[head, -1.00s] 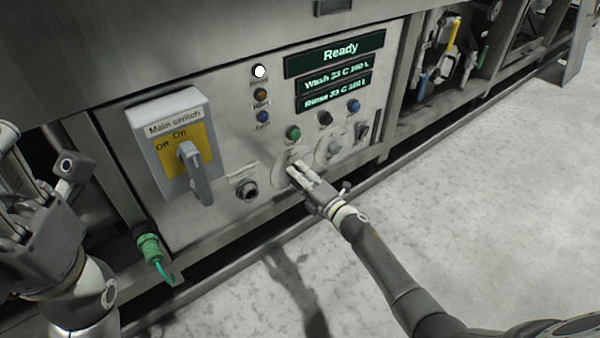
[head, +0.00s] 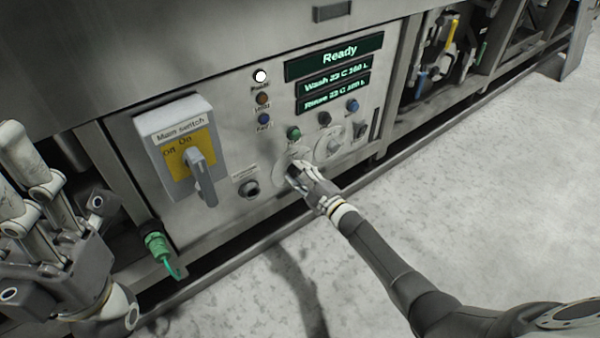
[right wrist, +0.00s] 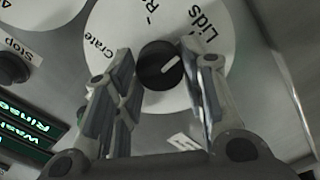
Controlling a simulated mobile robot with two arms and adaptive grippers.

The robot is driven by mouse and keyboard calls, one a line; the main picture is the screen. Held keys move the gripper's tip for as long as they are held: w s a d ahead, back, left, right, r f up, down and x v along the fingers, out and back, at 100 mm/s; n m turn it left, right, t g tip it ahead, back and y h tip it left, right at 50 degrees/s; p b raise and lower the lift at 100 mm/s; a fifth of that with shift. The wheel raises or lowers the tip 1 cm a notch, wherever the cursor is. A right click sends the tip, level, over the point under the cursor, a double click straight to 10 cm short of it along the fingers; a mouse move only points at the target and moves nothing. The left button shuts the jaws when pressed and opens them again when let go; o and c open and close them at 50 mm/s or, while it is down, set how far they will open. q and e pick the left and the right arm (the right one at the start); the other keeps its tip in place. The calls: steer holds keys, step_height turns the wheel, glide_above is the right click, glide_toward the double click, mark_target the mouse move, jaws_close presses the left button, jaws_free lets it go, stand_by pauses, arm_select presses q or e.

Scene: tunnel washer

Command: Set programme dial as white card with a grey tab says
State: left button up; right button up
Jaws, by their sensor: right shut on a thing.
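The programme dial is a white round plate (right wrist: 208,85) with a black knob (right wrist: 160,65) at its centre. Its readable labels in the right wrist view are "Crate" and "Lids"; another starting with R is cut off. The knob's white mark points up and right, roughly towards "Lids". My right gripper (head: 294,171) is at the dial on the panel. In the right wrist view its fingers (right wrist: 160,80) stand on either side of the knob and are shut on it. My left gripper (head: 22,160) is at the left edge, fingers apart and empty. No white card with a grey tab shows.
A second white dial (head: 329,146) sits right of the first. Above are buttons and green displays (head: 334,55) reading "Ready", Wash and Rinse. The main switch box (head: 176,148) juts out at left. The floor (head: 470,190) in front is clear.

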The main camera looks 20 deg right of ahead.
steer(key=shift+f+m, duration=0.1)
steer(key=shift+m, duration=0.2)
steer(key=o, duration=1)
steer(key=shift+s, duration=0.1)
steer(key=v, duration=1.2)
